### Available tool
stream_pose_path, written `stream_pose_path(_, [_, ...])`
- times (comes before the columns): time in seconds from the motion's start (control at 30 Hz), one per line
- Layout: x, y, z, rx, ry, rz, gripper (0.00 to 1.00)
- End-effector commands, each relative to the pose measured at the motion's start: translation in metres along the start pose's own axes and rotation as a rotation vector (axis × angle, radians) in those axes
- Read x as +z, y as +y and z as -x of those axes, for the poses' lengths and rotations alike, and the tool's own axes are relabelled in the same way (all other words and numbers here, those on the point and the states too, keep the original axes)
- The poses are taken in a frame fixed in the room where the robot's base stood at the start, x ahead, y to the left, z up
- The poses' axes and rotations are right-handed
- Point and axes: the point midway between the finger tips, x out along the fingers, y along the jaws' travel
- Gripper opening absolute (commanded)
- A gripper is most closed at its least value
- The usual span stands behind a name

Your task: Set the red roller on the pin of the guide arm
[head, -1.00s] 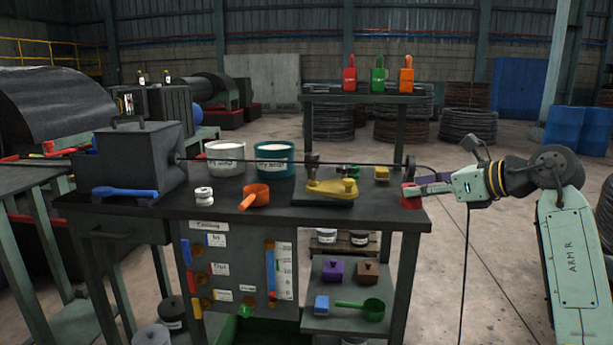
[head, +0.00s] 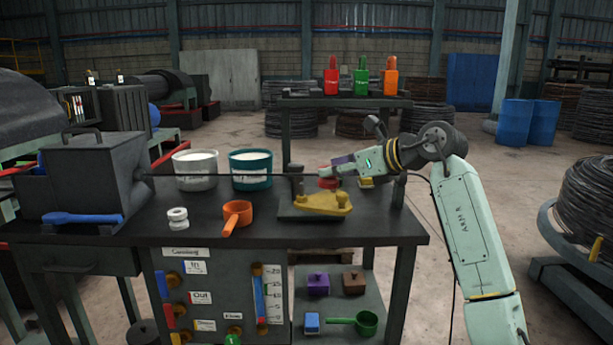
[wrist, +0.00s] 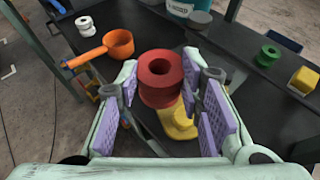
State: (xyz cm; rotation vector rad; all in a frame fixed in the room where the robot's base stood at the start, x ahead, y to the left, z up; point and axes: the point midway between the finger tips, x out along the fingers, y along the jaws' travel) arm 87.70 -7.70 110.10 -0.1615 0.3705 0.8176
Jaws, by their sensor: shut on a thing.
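The red roller (head: 328,183) is a short flanged spool with a hole through its middle. It also shows in the wrist view (wrist: 161,66), between the purple finger pads. My gripper (head: 329,173) is shut on it and holds it over the yellow guide arm (head: 318,203), apparently above its surface. In the wrist view the guide arm (wrist: 180,127) lies below and partly behind the roller. I cannot clearly make out the pin or whether the hole lines up with it. The guide arm sits on a dark base plate on the bench.
A thin dark line runs from the grey box (head: 95,175) across the bench. An orange cup (head: 237,213), a white spool (head: 178,218) and two buckets stand left. A green spool (wrist: 268,55) and a yellow block (wrist: 303,81) stand close by.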

Motion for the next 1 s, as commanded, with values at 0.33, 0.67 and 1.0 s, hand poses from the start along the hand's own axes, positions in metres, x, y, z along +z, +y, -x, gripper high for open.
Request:
stream_pose_path(0.33, [0.020,0.004,-0.060,0.001,0.000,0.000,0.06])
stream_pose_path(0.67, [0.000,0.005,-0.084,0.002,0.000,-0.003,0.02])
stream_pose_path(1.0, [-0.010,0.005,-0.088,-0.001,-0.001,0.001,0.02])
